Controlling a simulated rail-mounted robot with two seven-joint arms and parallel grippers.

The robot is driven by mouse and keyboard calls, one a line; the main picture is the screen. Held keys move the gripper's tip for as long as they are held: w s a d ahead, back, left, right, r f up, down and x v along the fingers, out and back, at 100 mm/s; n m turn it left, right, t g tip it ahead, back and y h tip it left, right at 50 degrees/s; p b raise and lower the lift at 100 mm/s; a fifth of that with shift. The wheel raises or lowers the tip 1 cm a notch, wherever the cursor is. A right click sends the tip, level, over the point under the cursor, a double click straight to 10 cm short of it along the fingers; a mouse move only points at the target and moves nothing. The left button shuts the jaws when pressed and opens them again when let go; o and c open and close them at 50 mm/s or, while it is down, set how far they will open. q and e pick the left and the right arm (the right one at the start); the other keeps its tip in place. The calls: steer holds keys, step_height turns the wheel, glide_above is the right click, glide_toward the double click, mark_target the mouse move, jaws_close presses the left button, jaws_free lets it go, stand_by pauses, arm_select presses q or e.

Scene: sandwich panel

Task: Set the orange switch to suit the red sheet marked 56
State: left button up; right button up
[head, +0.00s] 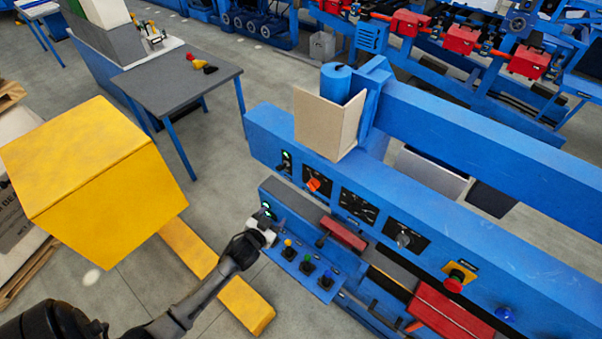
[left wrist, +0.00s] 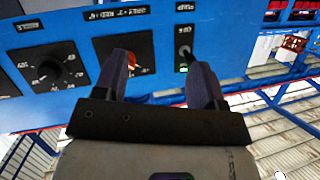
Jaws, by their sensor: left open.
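The orange switch (head: 313,184) is a small knob on a black plate on the sloped front of the blue machine. In the left wrist view the orange switch (left wrist: 132,62) is partly hidden behind one finger. Its setting cannot be read. My left gripper (head: 267,226) is in front of the panel, left of and below the switch in the head view. In the left wrist view my left gripper (left wrist: 163,68) is open, with nothing between its fingers. A red sheet (head: 450,311) lies low on the machine at the right; no number is readable on it. My right gripper is not in view.
A toggle with a green light (head: 286,161) sits left of the switch. A black dial plate (head: 359,206), a grey knob (head: 403,239) and a red stop button (head: 454,284) lie to its right. Several small coloured joysticks stand on the lower ledge. A yellow block (head: 100,180) stands left.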

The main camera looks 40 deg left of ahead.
mark_target(310, 188)
arm_select(q)
steer(key=w+d+r+t+h, duration=0.1)
steer(key=d+r+t+h, duration=0.2)
steer(key=d+r+t, duration=0.1)
steer(key=w, duration=0.4)
steer(key=w+p, duration=0.1)
steer(key=w, duration=0.8)
steer(key=shift+a+r, duration=0.15)
steer(key=shift+a, duration=0.25)
steer(key=shift+w, duration=0.6)
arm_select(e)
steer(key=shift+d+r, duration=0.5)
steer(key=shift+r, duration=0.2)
arm_select(q)
steer(key=shift+c, duration=0.3)
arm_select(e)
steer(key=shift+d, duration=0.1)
arm_select(q)
steer(key=c, duration=0.9)
steer(key=shift+o, duration=0.2)
